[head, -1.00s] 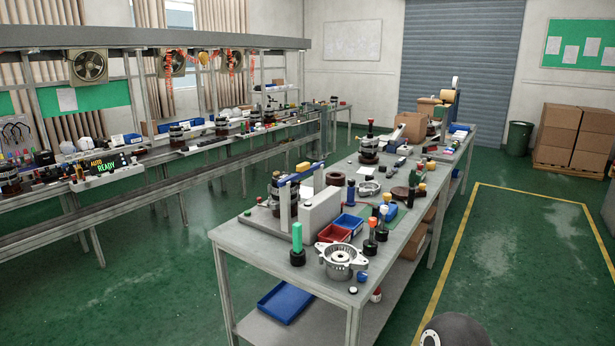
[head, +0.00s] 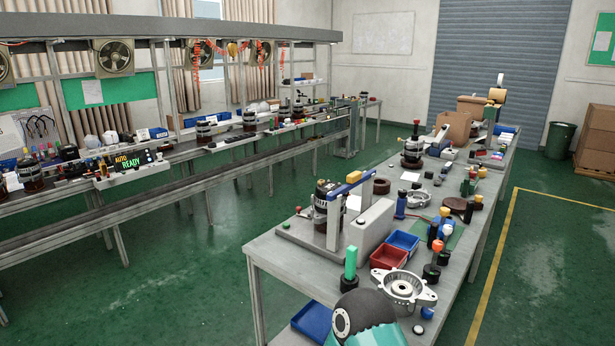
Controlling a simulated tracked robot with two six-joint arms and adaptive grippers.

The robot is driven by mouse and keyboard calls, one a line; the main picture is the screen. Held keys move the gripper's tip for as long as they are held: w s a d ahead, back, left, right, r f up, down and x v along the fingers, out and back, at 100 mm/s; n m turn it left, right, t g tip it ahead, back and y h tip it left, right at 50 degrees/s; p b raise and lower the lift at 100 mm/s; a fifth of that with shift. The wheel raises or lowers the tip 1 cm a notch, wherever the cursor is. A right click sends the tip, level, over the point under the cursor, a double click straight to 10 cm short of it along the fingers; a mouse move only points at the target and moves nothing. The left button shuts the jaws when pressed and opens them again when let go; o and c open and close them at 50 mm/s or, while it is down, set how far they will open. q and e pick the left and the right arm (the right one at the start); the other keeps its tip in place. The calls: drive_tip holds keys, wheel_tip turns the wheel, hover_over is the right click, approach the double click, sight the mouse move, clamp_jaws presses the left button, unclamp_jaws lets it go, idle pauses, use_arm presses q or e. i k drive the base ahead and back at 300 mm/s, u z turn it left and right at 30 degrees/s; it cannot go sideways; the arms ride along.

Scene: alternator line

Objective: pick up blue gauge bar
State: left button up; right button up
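A blue bar (head: 345,189), which looks like the gauge bar, lies raised across the top of a fixture on the near workbench (head: 275,250). A yellow block (head: 354,177) is at its far end. A dark cylindrical unit (head: 326,200) stands beside the bar's near end, and a light grey block (head: 374,226) stands to its right. Neither of my grippers shows; only a dark rounded part with a teal section, which looks like part of my arm, is at the bottom edge. It hides part of the bench's front edge.
Red (head: 389,258) and blue (head: 402,241) trays, a green post (head: 350,263) and a metal alternator housing (head: 404,287) crowd the bench's near end. A long assembly line (head: 215,165) runs along the left. Green floor (head: 190,270) between them is clear.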

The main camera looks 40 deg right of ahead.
sight(356, 178)
drive_tip(key=z, duration=0.15)
drive_tip(key=i, duration=1)
drive_tip(key=z, duration=0.6)
